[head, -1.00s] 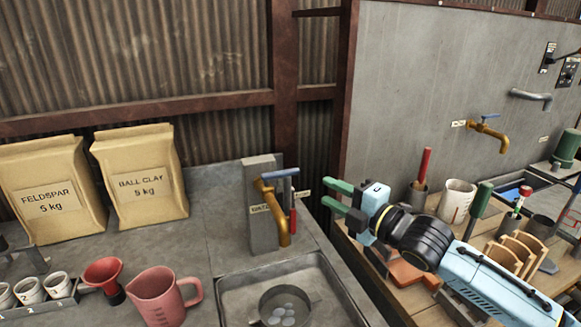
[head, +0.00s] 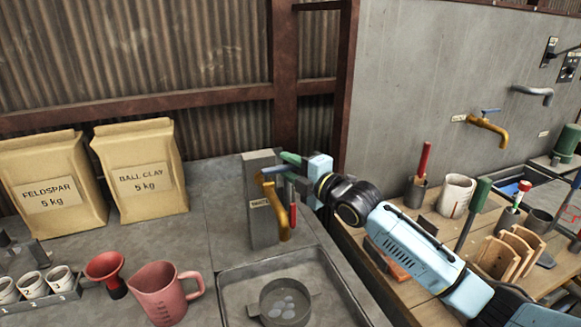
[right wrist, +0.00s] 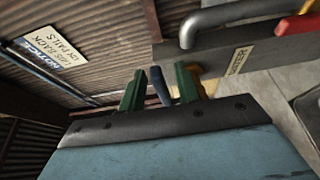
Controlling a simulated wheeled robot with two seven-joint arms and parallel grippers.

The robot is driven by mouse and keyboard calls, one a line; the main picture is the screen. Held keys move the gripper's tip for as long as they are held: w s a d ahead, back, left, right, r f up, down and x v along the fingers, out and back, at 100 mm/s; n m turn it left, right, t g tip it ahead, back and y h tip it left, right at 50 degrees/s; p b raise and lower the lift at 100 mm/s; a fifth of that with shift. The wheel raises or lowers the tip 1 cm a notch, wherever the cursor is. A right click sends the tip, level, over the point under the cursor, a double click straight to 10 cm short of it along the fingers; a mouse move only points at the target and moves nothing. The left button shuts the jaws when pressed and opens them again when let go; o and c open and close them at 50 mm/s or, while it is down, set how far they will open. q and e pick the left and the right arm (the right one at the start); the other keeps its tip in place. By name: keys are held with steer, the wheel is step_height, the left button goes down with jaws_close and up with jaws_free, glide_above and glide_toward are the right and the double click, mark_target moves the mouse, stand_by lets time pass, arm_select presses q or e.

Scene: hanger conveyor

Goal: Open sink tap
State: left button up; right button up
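The sink tap (head: 285,215) is a brass, curved spout on a grey post (head: 262,225) behind the sink, with a blue lever (head: 273,170) on top. My right gripper (head: 287,168), with green fingers, is at the lever from the right. In the right wrist view the blue lever (right wrist: 160,86) stands between the two separated fingers (right wrist: 160,88), and the brass tap (right wrist: 194,72) is partly hidden behind one finger. The fingers look open around the lever; contact cannot be told. My left gripper is not in view.
A metal pan (head: 285,303) sits in the sink (head: 235,283). A pink jug (head: 163,292) and red funnel (head: 106,270) stand to its left, before two clay bags (head: 140,170). A wooden bench (head: 405,240) with tools and cups lies right. A second brass tap (head: 490,130) is on the wall.

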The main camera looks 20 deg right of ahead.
jaws_close()
stand_by(0.4)
